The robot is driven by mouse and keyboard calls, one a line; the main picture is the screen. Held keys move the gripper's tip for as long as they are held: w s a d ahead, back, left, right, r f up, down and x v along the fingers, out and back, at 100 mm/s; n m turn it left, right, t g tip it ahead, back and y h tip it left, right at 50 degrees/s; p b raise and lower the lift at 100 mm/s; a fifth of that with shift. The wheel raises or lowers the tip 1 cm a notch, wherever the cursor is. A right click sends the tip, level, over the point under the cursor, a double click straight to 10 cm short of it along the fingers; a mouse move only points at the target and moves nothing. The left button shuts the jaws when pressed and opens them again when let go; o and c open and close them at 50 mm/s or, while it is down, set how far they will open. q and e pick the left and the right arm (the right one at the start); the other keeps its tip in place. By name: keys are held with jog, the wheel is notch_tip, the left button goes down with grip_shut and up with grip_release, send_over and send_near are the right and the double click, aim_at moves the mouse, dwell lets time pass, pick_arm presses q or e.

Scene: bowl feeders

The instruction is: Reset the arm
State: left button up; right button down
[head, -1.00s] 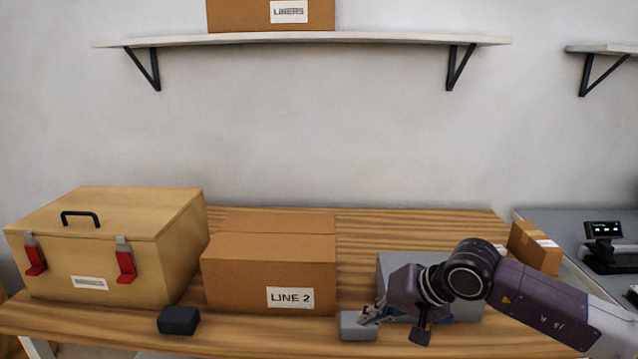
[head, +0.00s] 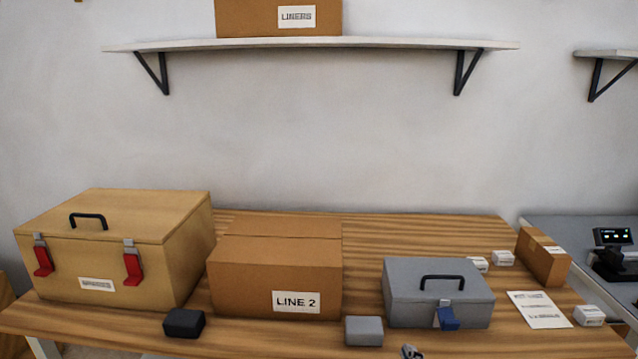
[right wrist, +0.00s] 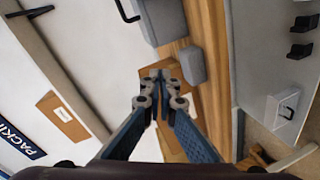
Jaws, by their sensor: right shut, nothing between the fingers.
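My right gripper (right wrist: 161,75) shows in the right wrist view with its fingertips together and nothing between them. In the head view only a small tip of it (head: 410,352) shows at the bottom edge, in front of the table and right of the small grey block (head: 364,331). My left gripper is in neither view. A grey case (head: 440,300) with a black handle and a blue latch (head: 447,318) stands on the table (head: 440,226), apart from the gripper.
A tan case (head: 100,245) with red latches and a LINE 2 carton (head: 270,270) stand on the left and middle. A dark block (head: 184,323) lies in front. A paper sheet (head: 538,310), small white boxes and a small carton (head: 542,257) are at right. A shelf (head: 310,45) hangs above.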

jog(key=s+d+f+m+g, duration=0.2)
jog(key=s+f+m+g, duration=0.4)
jog(key=s+f, duration=0.6)
jog(key=s+d+f+m+g, duration=0.2)
jog(key=s+f+m+g, duration=0.4)
jog(key=s+f, duration=0.65)
jog(key=s+f+g, duration=0.1)
jog(key=s+f, duration=0.1)
jog(key=f, duration=1)
jog(key=s+f, duration=0.2)
jog(key=f, duration=0.9)
jog(key=s+d+f+g, duration=0.1)
jog(key=s+d+f, duration=0.1)
jog(key=s+f, duration=1.3)
jog(key=shift+s+d+n+g+p, duration=0.3)
jog(key=shift+s+n+p, duration=0.1)
jog(key=shift+s, duration=0.65)
jog(key=shift+f, duration=0.1)
jog(key=shift+w, duration=0.1)
